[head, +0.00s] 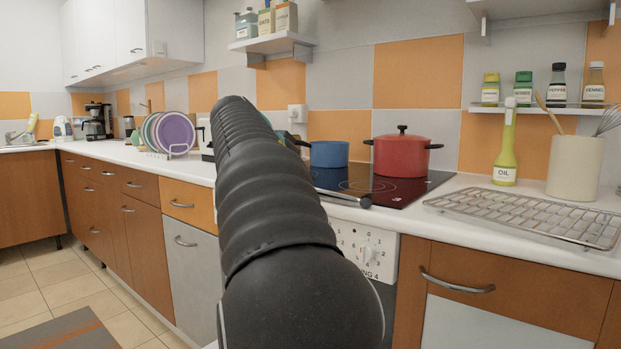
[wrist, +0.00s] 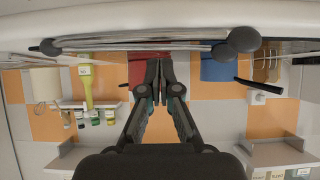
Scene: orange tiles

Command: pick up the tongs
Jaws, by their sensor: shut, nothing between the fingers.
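The tongs (wrist: 140,43) lie on the front edge of the white counter, before the cooktop. They are long and metallic, with two dark rounded tips at one end and one dark knob at the other. In the head view only one end of the tongs (head: 346,196) shows, with its dark knob; my arm hides the rest. In the wrist view, which is upside down, my gripper (wrist: 153,64) is shut and empty. Its fingertips point toward the middle of the tongs and appear apart from them. My arm hides most of the gripper in the head view.
A red pot (head: 402,157) and a blue pan (head: 328,154) stand on the black cooktop (head: 420,186) behind the tongs. To the right are a wire rack (head: 525,215), an oil bottle (head: 506,150) and a utensil crock (head: 574,167). Plates (head: 175,133) stand in a rack at left.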

